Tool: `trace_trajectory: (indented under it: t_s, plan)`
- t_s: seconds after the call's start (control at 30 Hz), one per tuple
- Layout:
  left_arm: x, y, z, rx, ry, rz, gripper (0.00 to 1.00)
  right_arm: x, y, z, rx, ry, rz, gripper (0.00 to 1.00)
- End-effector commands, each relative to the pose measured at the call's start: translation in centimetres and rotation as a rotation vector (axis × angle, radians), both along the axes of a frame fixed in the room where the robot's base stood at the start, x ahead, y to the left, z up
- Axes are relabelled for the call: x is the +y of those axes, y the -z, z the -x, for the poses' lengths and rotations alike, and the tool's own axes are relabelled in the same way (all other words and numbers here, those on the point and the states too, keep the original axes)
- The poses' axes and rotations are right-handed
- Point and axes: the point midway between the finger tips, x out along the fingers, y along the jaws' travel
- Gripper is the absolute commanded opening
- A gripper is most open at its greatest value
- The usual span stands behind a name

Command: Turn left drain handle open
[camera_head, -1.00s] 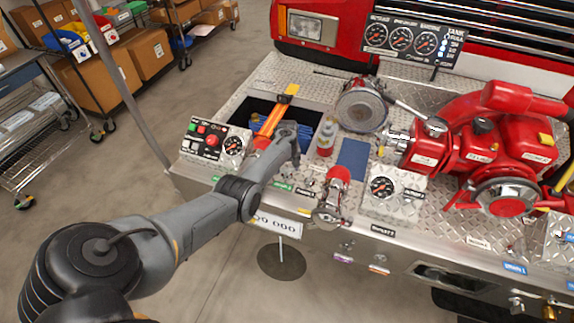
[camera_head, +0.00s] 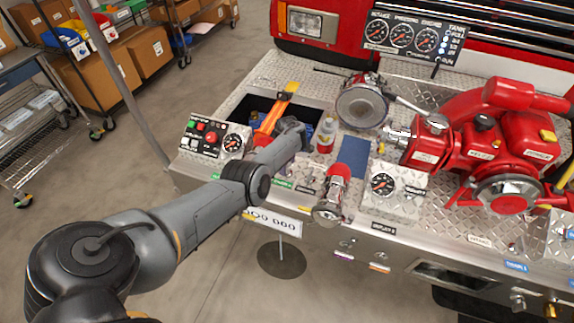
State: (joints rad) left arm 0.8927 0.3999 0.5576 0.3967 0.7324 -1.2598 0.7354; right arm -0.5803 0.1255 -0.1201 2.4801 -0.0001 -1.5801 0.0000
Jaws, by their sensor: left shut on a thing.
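My left gripper (camera_head: 301,143) is at the end of the grey arm, over the front left part of the bumper deck, just left of a small red-capped bottle. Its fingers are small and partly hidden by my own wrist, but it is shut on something. What it holds is hidden; I cannot make out the left drain handle clearly. A green label (camera_head: 282,183) sits on the front edge below the wrist. Small metal fittings (camera_head: 309,184) show just right of that label. My right gripper is not in view.
A control box with a gauge (camera_head: 214,140) stands left of the arm. The bottle (camera_head: 326,135), a blue pad (camera_head: 353,157) and a red-and-chrome outlet (camera_head: 334,195) stand to the right. A large red pump (camera_head: 470,150) fills the right side.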

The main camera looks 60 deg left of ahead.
Motion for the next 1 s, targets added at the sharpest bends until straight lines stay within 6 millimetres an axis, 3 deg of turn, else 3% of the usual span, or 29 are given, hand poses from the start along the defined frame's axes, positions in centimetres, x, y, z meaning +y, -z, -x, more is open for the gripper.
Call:
trace_trajectory:
  t_s: [0.3,0.87,0.9,1.0]
  plan:
    - [0.02,0.11,0.01,0.001,-0.134,-0.001,0.38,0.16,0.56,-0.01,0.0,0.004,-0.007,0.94]
    - [0.05,0.07,0.06,0.001,-0.168,-0.001,0.38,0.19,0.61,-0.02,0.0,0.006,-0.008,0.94]
    - [0.05,0.07,0.06,0.001,-0.167,-0.001,0.71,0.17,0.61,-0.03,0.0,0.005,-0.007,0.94]
    - [0.04,0.06,0.06,0.001,-0.167,-0.001,0.86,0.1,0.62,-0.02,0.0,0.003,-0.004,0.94]
